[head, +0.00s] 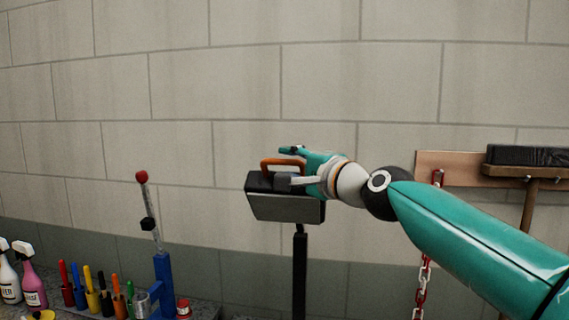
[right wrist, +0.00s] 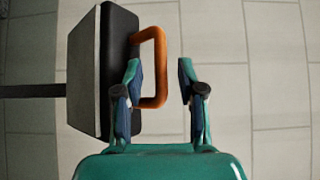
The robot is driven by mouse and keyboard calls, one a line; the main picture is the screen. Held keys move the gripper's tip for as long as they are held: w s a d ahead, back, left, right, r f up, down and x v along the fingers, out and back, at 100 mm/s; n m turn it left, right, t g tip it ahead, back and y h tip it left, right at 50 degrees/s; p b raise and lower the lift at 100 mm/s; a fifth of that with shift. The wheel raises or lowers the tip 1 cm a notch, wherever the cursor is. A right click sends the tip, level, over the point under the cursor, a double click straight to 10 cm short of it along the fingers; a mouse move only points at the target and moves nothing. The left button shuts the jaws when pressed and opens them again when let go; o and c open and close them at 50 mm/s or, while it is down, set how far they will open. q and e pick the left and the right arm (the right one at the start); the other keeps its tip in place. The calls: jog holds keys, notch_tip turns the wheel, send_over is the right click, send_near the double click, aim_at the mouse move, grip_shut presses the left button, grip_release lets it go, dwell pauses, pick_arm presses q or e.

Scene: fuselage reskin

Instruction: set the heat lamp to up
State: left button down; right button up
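The heat lamp (head: 286,207) is a dark box with a grey front face, on a black post (head: 300,268) in front of the wall. An orange handle (head: 284,162) rises from its top. My right gripper (head: 285,167) is open at the handle, coming in from the right. In the right wrist view, the handle (right wrist: 160,68) shows between the two spread fingers (right wrist: 160,80), with a gap to the right finger. The left finger overlaps the lamp's dark housing (right wrist: 122,50); I cannot tell if it touches. My left gripper is not in view.
A blue stand with a red-knobbed lever (head: 142,177) is at left. Several coloured tools (head: 92,290) and spray bottles (head: 30,275) line the bench. A wooden board (head: 455,168) and red-white chain (head: 423,275) are at right. The wall around the lamp is bare.

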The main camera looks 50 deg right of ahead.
jog(key=v, duration=0.9)
jog(key=shift+s, duration=0.15)
